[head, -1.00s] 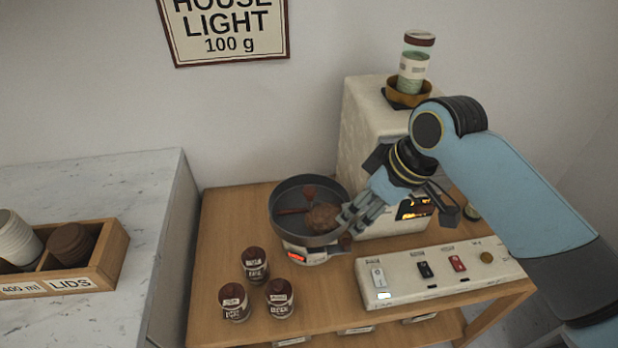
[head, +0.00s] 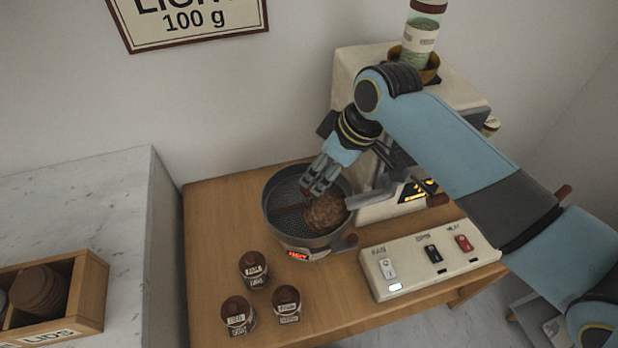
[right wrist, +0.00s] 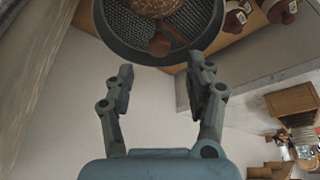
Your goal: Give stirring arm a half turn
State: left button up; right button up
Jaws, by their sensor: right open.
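A dark round perforated tray (head: 281,226) stands on the wooden table. In it lie a brown heap of beans (head: 325,213) and the reddish-brown stirring arm (head: 288,208), whose bar reaches toward the left of the tray. My right gripper (head: 316,188) hangs over the back part of the tray and hides part of the arm. In the right wrist view, the stirring arm's upright knob (right wrist: 159,44) stands ahead of the gripper (right wrist: 160,70), roughly in line with the gap between its fingers. The fingers are apart, with nothing between them. My left gripper is not in view.
A cream machine (head: 352,90) with a jar (head: 421,40) on top stands behind and right. A switch panel (head: 430,284) lies in front of it. Several dark-lidded jars (head: 253,270) stand front left of the tray. A wooden box of lids (head: 92,290) sits on the marble counter.

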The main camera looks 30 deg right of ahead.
aim_at(310, 186)
jog(key=x, duration=0.4)
jog(key=shift+w+r, duration=0.1)
jog(key=shift+x, duration=1)
jog(key=shift+w+a+f, duration=0.1)
jog(key=shift+f, duration=0.3)
jog(key=shift+c, duration=0.2)
jog(key=c, duration=0.4)
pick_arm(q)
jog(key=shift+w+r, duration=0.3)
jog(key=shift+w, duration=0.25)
pick_arm(e)
grip_shut()
